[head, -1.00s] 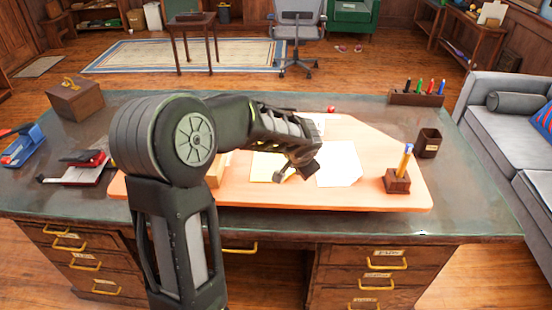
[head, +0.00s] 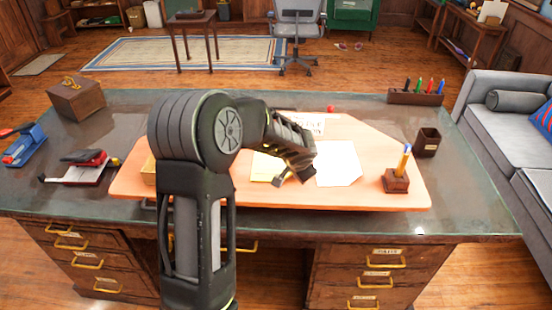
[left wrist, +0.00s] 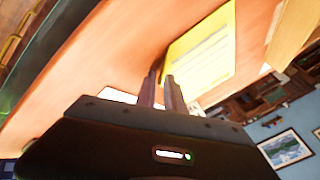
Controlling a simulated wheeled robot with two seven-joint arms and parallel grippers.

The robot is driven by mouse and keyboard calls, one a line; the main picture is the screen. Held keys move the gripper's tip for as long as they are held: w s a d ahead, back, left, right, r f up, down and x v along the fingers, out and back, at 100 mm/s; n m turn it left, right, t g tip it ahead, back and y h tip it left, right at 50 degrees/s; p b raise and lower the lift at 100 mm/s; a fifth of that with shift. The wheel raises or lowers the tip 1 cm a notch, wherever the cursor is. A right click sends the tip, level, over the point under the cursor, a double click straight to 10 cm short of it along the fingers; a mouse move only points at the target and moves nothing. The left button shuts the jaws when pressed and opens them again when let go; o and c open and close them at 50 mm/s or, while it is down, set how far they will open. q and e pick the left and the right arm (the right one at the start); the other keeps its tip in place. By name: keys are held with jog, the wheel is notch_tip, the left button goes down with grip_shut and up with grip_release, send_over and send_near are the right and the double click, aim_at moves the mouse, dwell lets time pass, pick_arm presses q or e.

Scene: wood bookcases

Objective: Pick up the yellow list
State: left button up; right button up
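The yellow list (head: 264,166) lies on the orange desk pad (head: 220,193), just left of a white sheet. My left gripper (head: 284,181) is low over the pad at the list's right side, and the wrist partly hides the list. In the left wrist view the list (left wrist: 208,48) shows its printed lines, and the tips of my left gripper (left wrist: 161,77) are at its near edge. A narrow gap shows between the two fingers, with nothing seen held. Whether the tips touch the paper is unclear. My right gripper is not in view.
A white sheet (head: 338,165) lies right of the list. A pencil holder (head: 396,181) stands on the pad's right side, with a dark cup (head: 427,142) beyond. A stapler (head: 84,168) and a wooden box (head: 76,98) are on the left of the desk.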

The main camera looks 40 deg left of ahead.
pick_arm(q)
grip_shut()
dwell(0.3)
notch_tip(320, 180, up, 10)
dwell(0.6)
dwell(0.4)
jog(key=s+d+f+n, duration=0.1)
jog(key=d, duration=1)
jog(key=s+d+n+g+y, duration=0.1)
jog(key=s+d+n, duration=0.1)
jog(key=d, duration=1)
jog(key=shift+f, duration=0.35)
